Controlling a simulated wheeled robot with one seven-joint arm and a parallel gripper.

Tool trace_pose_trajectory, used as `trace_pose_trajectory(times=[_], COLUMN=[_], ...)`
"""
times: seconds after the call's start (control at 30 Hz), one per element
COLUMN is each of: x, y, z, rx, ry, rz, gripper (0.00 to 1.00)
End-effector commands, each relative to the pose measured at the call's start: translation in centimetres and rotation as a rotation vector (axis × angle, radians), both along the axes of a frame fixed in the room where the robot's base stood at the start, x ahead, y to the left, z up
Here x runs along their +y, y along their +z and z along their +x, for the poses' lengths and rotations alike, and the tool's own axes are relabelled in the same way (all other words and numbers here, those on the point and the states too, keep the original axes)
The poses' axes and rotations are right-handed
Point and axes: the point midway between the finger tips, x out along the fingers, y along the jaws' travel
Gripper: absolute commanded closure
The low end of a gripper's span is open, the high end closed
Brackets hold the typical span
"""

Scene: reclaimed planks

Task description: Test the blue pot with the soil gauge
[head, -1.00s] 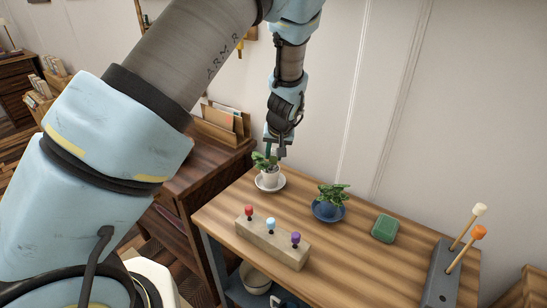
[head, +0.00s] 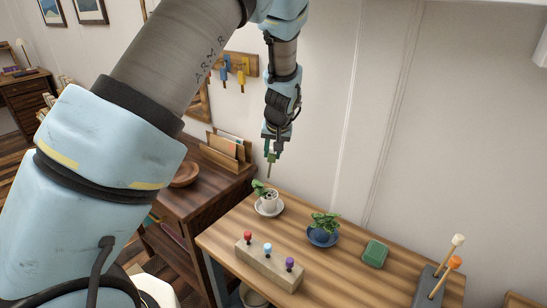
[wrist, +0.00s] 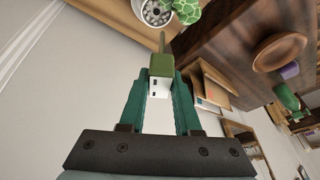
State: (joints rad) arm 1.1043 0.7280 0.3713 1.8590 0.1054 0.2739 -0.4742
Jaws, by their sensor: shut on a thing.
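My gripper (head: 274,143) is shut on the soil gauge (wrist: 160,68), a small green and white body with a thin metal probe. In the head view the gauge (head: 272,158) hangs with its probe pointing down, above the white pot (head: 269,203). The probe tip is clear of the pot. The white pot, holding a leafy plant, stands on a pale saucer at the table's back left; it also shows at the top of the wrist view (wrist: 153,13). The blue pot (head: 320,238), with a bushy plant, stands on a blue saucer to the right.
On the wooden table (head: 330,275) are a wooden block (head: 268,266) with red, light blue and purple knobs, a green box (head: 375,254), and a grey holder (head: 430,287) with two tipped sticks. A darker cabinet with a letter rack (head: 228,150) stands at the left.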

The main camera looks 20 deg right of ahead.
Motion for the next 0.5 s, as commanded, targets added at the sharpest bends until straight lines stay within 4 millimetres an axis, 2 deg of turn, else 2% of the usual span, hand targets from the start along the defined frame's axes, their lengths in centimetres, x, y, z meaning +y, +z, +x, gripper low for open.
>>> trace_pose_trajectory(times=[0.5], x=[0.0], y=[3.2], z=[0.0], rx=[-0.001], ry=[0.000], rz=[0.000], gripper=[1.00])
